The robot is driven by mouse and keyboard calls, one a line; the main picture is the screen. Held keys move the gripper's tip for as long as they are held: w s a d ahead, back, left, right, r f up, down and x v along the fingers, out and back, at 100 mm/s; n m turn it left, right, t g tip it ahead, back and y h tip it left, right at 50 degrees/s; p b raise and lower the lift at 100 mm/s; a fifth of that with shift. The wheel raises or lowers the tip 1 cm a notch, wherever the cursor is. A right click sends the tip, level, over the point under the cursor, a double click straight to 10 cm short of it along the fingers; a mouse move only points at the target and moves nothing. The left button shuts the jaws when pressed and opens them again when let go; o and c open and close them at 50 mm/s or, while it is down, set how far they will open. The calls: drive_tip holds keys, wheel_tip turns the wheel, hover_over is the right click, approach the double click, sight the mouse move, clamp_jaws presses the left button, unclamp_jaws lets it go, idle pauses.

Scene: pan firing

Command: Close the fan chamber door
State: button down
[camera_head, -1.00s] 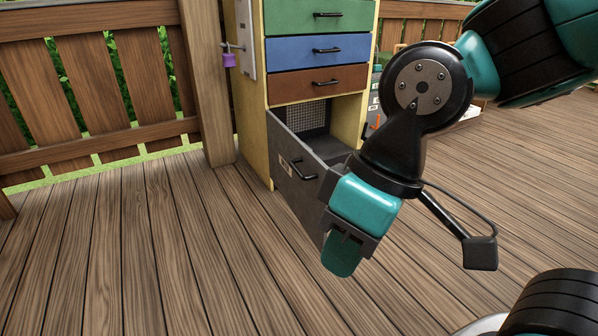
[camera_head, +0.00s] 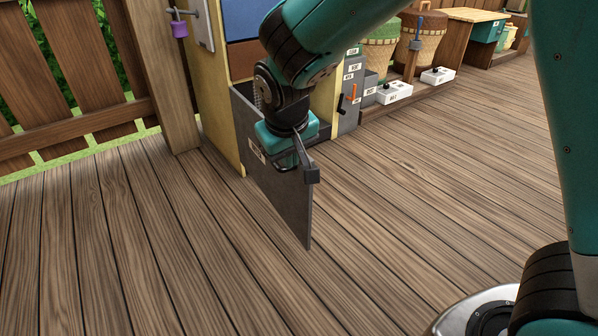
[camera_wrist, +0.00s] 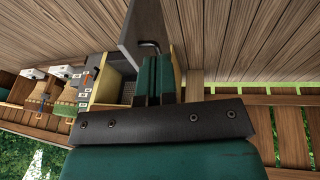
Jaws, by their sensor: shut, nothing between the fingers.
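The fan chamber door (camera_head: 290,205) is a grey panel with a white label, low on the yellow cabinet (camera_head: 214,110). It stands open, swung outward over the deck. The chamber's mesh back (camera_wrist: 129,90) shows beside the fingers.
A wooden fence (camera_head: 85,105) and its post (camera_head: 162,70) stand left of the cabinet. To the right are a grey box with an orange lever (camera_head: 351,93), white boxes (camera_head: 394,93) and baskets. The deck in front is clear.

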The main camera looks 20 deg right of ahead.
sight(298, 169)
drive_tip(key=w+a+f+m+t+h, duration=0.1)
drive_tip(key=w+a+f+t+h, duration=0.15)
drive_tip(key=w+f, duration=0.5)
drive_tip(key=shift+h, duration=0.45)
drive_tip(key=w+d+f+b, duration=0.2)
drive_tip(key=d, duration=0.1)
drive_tip(key=w+d+f+b, duration=0.2)
drive_tip(key=f+b, duration=0.1)
drive_tip(key=w+d+f+b, duration=0.2)
drive_tip(key=d, duration=0.1)
drive_tip(key=shift+d+f, duration=0.25)
drive_tip(key=shift+d, duration=0.05)
drive_tip(key=shift+d, duration=0.15)
